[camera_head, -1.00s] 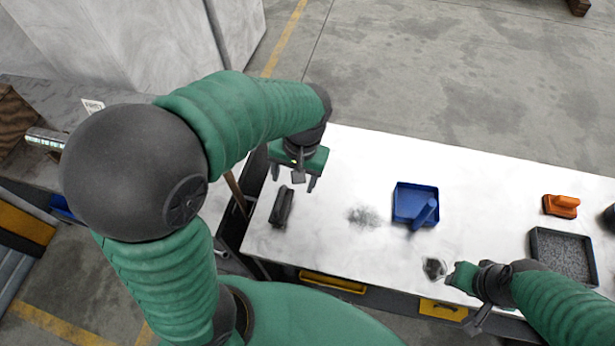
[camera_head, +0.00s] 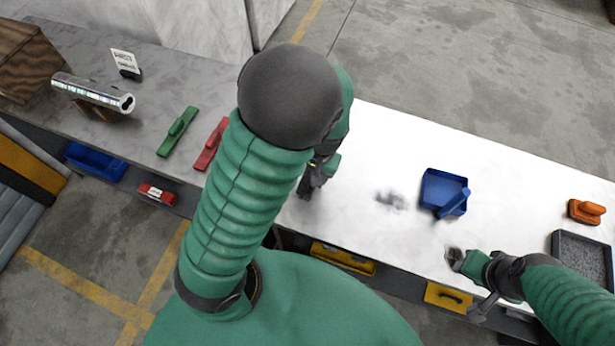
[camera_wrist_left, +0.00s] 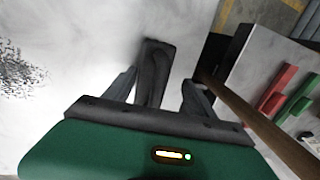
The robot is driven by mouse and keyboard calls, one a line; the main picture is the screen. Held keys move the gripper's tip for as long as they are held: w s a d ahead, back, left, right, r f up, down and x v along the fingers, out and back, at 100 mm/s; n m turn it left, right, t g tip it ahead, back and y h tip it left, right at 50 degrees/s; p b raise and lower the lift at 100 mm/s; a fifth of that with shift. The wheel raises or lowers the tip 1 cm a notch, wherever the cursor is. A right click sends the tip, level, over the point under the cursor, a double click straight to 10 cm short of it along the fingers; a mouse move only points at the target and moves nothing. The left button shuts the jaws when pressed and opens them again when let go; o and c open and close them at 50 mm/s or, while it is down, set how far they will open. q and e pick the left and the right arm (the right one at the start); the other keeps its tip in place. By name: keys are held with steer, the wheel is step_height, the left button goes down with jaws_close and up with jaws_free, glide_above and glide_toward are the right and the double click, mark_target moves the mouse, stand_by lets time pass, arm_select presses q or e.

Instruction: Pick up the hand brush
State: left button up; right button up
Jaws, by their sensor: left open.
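The dark, long hand brush (camera_wrist_left: 156,55) lies on the white tabletop, seen between the fingers in the left wrist view. My left gripper (camera_wrist_left: 159,78) is open, with one finger on each side of the brush and not closed on it. In the head view my left gripper (camera_head: 317,178) is low over the left part of the white top, and my own arm mostly hides it and the brush. My right gripper (camera_head: 458,259) is near the front edge of the table, by a small grey patch; its jaws are too small to read.
A blue dustpan (camera_head: 432,186) and a grey debris patch (camera_head: 390,200) lie to the right. An orange block with a handle (camera_head: 586,211) and a grey-filled tray (camera_head: 585,252) are farther right. Red (camera_head: 211,145) and green (camera_head: 178,132) handled tools lie on the grey bench at left.

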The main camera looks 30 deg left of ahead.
arm_select(q)
steer(key=shift+w+a+f, duration=0.1)
steer(key=shift+a+f, duration=0.15)
steer(key=shift+f, duration=0.35)
steer(key=shift+w+d, duration=0.1)
steer(key=shift+d, duration=0.05)
steer(key=shift+d+r, duration=0.2)
steer(key=shift+d, duration=0.85)
steer(key=c, duration=0.4)
steer(key=shift+d, duration=0.1)
steer(key=shift+c, duration=1.2)
steer(key=shift+a, duration=0.45)
steer(key=c, duration=0.5)
steer(key=shift+a+f, duration=0.1)
steer(key=shift+a, duration=0.3)
jaws_close()
steer(key=shift+d, duration=0.1)
arm_select(e)
steer(key=shift+w+d+f, duration=0.15)
steer(key=shift+d, duration=0.05)
